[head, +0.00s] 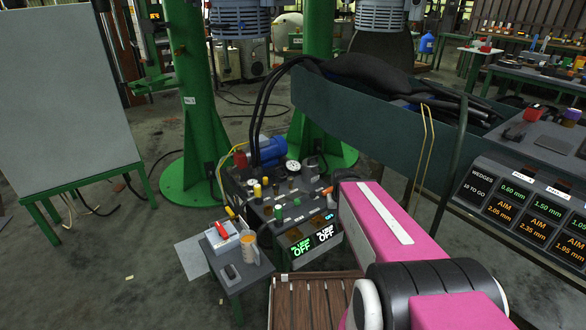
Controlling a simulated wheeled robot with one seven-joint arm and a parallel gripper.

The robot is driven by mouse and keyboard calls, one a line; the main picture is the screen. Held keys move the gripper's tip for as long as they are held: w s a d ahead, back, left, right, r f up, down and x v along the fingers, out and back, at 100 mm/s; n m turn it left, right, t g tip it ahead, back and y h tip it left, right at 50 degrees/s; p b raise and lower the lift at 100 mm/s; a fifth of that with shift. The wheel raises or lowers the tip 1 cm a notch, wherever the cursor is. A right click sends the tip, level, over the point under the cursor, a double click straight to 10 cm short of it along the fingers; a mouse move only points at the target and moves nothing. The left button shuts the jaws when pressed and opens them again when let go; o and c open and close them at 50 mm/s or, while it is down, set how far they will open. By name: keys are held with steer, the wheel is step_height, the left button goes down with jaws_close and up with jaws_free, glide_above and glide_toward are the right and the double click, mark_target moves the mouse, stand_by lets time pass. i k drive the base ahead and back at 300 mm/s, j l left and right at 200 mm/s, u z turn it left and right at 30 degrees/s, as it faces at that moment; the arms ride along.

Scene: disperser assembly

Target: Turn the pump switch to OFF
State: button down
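A dark control box (268,207) stands low in the middle of the head view, with several yellow, green and orange knobs or caps on top. My pink arm (392,225) reaches from the lower right toward the box's right side. My gripper does not show; the far end of the arm is dark and hides part of the box's right side.
A slatted wooden platform (300,303) lies in front. A wedge display panel (520,207) stands right. Green columns (200,120) rise behind.

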mark_target(222, 231)
steer(key=u, duration=0.4)
steer(key=k+j+u, duration=0.1)
steer(key=u, duration=0.25)
steer(key=j+u, duration=0.2)
steer(key=u, duration=0.2)
steer(key=j+z, duration=0.4)
steer(key=j, duration=0.35)
steer(key=i, duration=0.05)
